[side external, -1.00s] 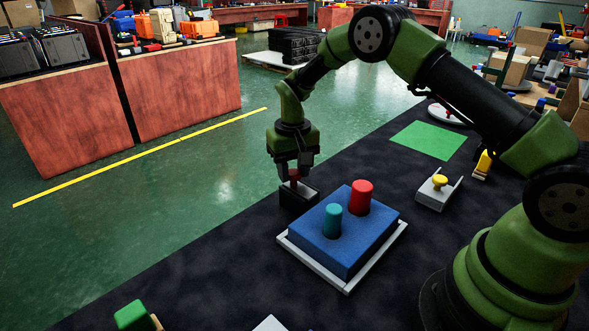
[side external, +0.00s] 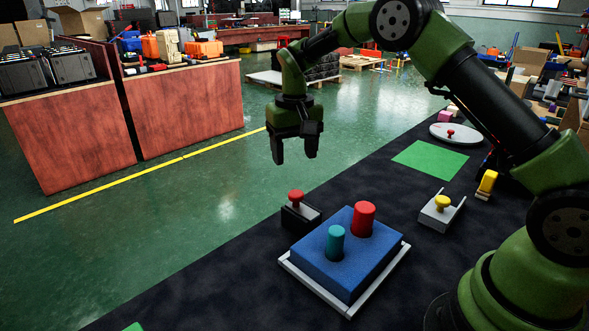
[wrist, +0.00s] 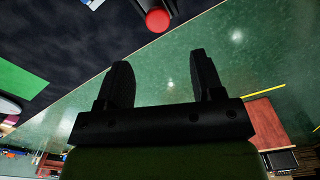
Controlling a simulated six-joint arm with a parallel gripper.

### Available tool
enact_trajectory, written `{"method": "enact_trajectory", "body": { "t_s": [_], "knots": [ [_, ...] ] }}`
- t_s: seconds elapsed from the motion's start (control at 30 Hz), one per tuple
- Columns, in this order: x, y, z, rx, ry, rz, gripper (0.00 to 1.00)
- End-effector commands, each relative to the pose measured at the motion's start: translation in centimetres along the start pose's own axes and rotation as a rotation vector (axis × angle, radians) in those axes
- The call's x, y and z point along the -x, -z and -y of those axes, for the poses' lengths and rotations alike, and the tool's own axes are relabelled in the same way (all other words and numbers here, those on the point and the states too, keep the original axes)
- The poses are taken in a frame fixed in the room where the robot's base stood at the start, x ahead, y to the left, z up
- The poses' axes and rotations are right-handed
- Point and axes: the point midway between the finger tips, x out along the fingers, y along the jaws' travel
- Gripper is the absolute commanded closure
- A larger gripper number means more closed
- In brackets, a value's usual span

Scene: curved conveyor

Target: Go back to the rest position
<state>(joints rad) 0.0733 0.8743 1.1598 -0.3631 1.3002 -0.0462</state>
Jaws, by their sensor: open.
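My gripper (side external: 294,150) is open and empty, raised above the table's far-left edge with its fingers pointing down. Below it and apart from it stands a black block with a red knob (side external: 296,197). The wrist view shows both fingers (wrist: 164,82) spread with nothing between them. The red knob also shows at the top of the wrist view (wrist: 157,20).
A blue block (side external: 345,262) with a red and a teal cylinder sits in a white tray. A yellow-knobbed holder (side external: 440,208), a green mat (side external: 430,160) and a round white plate (side external: 455,133) lie to the right. The air around my gripper is clear.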

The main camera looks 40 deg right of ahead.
Motion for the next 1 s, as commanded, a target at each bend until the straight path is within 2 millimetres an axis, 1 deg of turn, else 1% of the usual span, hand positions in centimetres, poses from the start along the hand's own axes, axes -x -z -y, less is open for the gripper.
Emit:
{"method": "enact_trajectory", "body": {
  "t_s": [0.1,0.43,0.47,0.57,0.67,0.7,0.77,0.8,0.87,0.9,0.97,1.0],
  "knots": [
    [0.7,0.0,0.0,0.000,0.000,-0.001,0.39],
    [1.0,-0.1,0.0,0.000,0.002,-0.003,0.39],
    [1.2,-0.2,0.0,0.001,0.004,-0.006,0.39],
    [3.2,-0.9,0.1,0.004,0.023,-0.034,0.39],
    [6.5,-2.6,0.1,0.011,0.058,-0.081,0.39],
    [7.9,-3.6,0.1,0.014,0.074,-0.104,0.39],
    [9.9,-5.3,-0.1,0.018,0.100,-0.139,0.39],
    [11.2,-6.4,-0.2,0.021,0.119,-0.162,0.39],
    [12.8,-8.3,-0.5,0.024,0.145,-0.198,0.39],
    [13.7,-9.6,-0.7,0.026,0.163,-0.222,0.39],
    [14.9,-11.6,-1.1,0.027,0.190,-0.258,0.39],
    [15.6,-13.0,-1.4,0.029,0.207,-0.281,0.39]
  ]
}}
